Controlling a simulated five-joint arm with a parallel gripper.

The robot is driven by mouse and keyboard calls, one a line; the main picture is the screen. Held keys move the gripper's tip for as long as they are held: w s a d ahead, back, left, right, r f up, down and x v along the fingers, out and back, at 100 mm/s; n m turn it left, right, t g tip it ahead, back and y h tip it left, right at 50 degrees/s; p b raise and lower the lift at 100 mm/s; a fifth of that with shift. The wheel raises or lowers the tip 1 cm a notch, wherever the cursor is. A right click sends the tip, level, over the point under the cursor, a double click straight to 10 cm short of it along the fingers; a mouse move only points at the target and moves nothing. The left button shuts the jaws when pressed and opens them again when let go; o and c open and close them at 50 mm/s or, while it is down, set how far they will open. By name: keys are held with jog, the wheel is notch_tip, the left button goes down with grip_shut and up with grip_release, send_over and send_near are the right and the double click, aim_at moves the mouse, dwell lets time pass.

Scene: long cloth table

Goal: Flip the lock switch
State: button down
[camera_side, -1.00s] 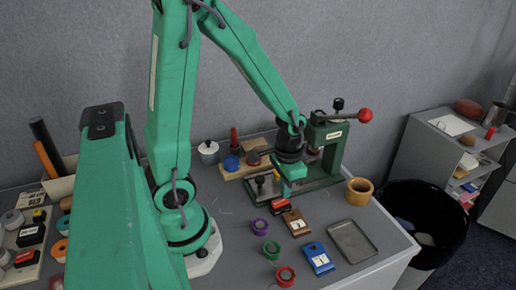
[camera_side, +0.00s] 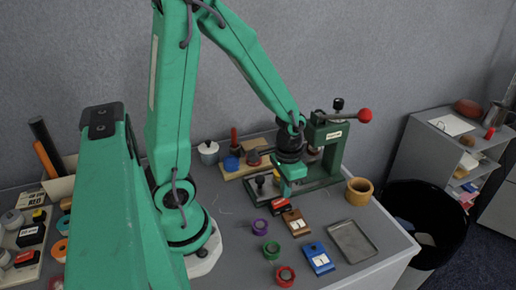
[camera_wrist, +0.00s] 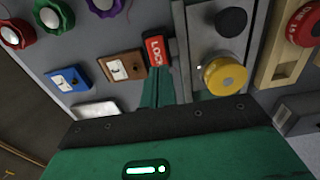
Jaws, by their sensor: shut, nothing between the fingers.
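The lock switch (camera_wrist: 155,50) is a red block with white LOCK lettering, at top centre in the wrist view. In the side view the same red switch (camera_side: 280,205) sits on the table just below my gripper (camera_side: 287,190). In the wrist view my green gripper fingers (camera_wrist: 158,92) are together and empty, with their tips close to the lower edge of the lock switch. I cannot tell whether they touch it.
A brown switch (camera_side: 296,222) and a blue switch (camera_side: 318,258) stand close by, with purple, green and red rings (camera_side: 285,276) to their left. The green press (camera_side: 325,150) with its red-knobbed lever is behind. A grey tray (camera_side: 352,241) and wooden cup (camera_side: 359,191) are right.

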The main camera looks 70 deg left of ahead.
jog(key=shift+f, duration=0.95)
dwell(1.3)
jog(key=shift+r, duration=3.55)
jog(key=shift+r, duration=0.1)
jog(key=r, duration=0.1)
notch_tip(320, 180, up, 13)
jog(key=t, duration=0.5)
send_over(285, 200)
jog(key=s+d, duration=0.3)
jog(key=s, duration=0.2)
jog(key=shift+s+d+r+t, duration=0.15)
jog(key=shift+s+d+t, duration=0.05)
jog(key=shift+t, duration=0.1)
